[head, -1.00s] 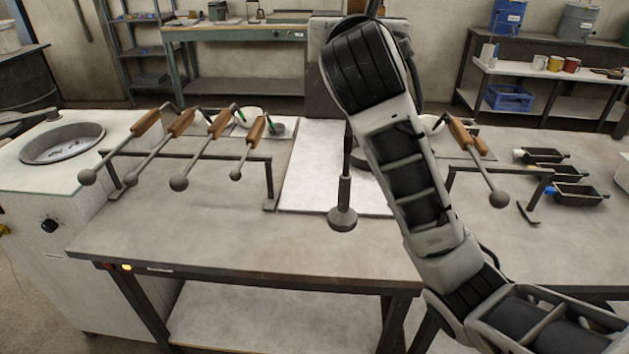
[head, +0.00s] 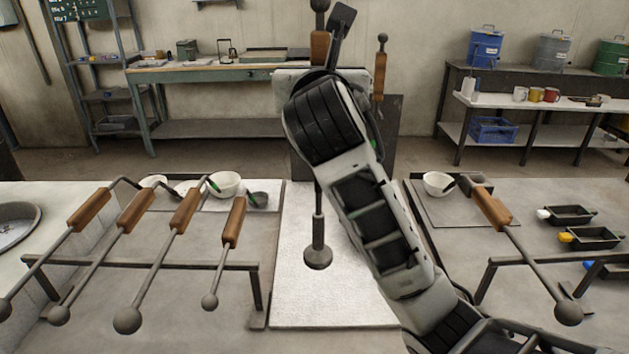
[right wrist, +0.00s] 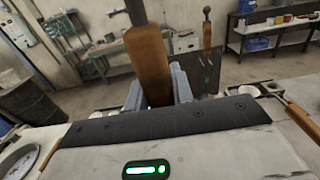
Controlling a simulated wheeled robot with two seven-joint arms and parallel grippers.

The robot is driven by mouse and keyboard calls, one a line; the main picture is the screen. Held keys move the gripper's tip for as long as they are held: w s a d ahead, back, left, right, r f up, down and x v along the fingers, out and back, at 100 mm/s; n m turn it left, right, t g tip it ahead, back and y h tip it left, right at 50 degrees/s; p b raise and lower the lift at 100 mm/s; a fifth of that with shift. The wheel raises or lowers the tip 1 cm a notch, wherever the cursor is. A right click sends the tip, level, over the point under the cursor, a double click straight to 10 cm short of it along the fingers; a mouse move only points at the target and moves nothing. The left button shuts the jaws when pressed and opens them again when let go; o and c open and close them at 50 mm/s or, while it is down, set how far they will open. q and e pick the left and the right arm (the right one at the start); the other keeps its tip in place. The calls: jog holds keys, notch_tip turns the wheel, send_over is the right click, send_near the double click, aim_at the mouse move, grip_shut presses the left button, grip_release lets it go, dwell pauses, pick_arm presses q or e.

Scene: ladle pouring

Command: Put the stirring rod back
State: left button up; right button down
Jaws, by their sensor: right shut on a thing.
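The stirring rod has a wooden handle (right wrist: 148,65) that stands upright between the fingers of my right gripper (right wrist: 158,90) in the right wrist view. The gripper is shut on this handle. In the head view the handle top (head: 319,45) shows above my right wrist, and the dark shaft with its round foot (head: 318,257) hangs below, in front of the white board. My wrist hides the grip itself. A second wooden-handled tool (head: 380,75) stands upright at a dark panel (head: 390,130) behind; it also shows in the right wrist view (right wrist: 207,45). My left gripper is not in view.
Several wooden-handled ladles lie on the left rack (head: 150,264); one ladle (head: 490,208) lies on the right rack. White bowls (head: 225,184) stand behind them. Dark moulds (head: 595,237) sit at the right. The white board (head: 290,300) in the middle is bare.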

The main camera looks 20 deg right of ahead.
jog(key=f, duration=0.4)
jog(key=shift+s, duration=0.25)
pick_arm(q)
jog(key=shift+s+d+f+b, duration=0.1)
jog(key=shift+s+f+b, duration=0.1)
jog(key=shift+b, duration=0.15)
pick_arm(e)
notch_tip(320, 180, down, 4)
jog(key=shift+f, duration=0.1)
jog(key=c, duration=1.2)
grip_release()
jog(key=shift+f, duration=0.25)
pick_arm(q)
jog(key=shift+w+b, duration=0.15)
jog(key=shift+b, duration=0.2)
pick_arm(e)
jog(key=v, duration=1.2)
jog(key=shift+r, duration=0.2)
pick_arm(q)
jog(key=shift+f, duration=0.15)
